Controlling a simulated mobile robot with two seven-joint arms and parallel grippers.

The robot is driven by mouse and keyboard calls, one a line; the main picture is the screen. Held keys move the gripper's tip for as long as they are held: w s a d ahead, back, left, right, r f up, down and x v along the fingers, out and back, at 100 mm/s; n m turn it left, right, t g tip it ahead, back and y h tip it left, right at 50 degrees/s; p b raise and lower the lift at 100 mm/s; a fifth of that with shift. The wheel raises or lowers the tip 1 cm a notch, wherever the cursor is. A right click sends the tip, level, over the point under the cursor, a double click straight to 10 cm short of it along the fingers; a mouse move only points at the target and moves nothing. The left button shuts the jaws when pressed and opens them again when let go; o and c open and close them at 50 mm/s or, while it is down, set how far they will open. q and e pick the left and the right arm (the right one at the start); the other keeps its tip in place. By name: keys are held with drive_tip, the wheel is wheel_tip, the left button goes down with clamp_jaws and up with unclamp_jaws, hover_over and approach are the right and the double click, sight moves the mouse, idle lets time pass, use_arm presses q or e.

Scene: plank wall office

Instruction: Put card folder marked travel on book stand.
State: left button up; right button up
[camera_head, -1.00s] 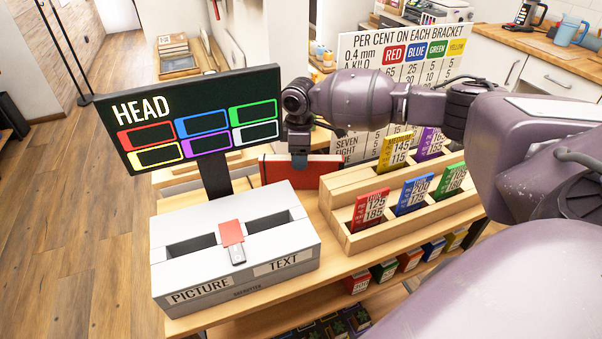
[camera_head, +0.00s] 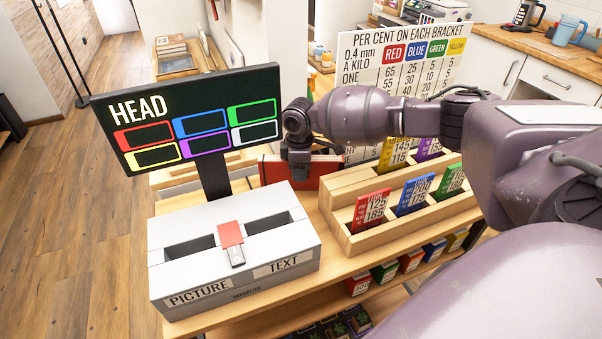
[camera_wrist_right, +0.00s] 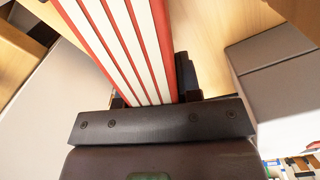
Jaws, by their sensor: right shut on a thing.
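A red folder (camera_head: 329,172) stands at the back of the wooden table, behind the grey box and left of the card rack. No travel marking on it can be read. My right gripper (camera_head: 299,172) has come down on it from above and is shut on it. In the right wrist view the folder (camera_wrist_right: 122,40) shows as red and white layers running up from the jaws; the fingertips are mostly hidden. I cannot make out a book stand for certain. My left gripper is not in view.
A grey box (camera_head: 235,284) marked PICTURE and TEXT holds a red-topped stick (camera_head: 231,236). A black HEAD screen (camera_head: 190,120) stands behind it. A stepped wooden rack (camera_head: 400,229) with coloured cards is to the right. A printed board (camera_head: 376,62) stands behind the arm.

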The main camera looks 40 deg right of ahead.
sight(315, 158)
clamp_jaws()
drive_tip(key=shift+r, duration=0.5)
drive_tip(key=s+d, duration=0.2)
drive_tip(key=d, duration=0.1)
drive_tip(key=shift+s+r+p, duration=0.15)
drive_tip(key=shift+r+p, duration=0.05)
drive_tip(key=shift+p, duration=0.1)
use_arm(q)
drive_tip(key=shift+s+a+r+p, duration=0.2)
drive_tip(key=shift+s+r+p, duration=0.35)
drive_tip(key=shift+p, duration=0.45)
use_arm(e)
wheel_tip(315, 158, up, 14)
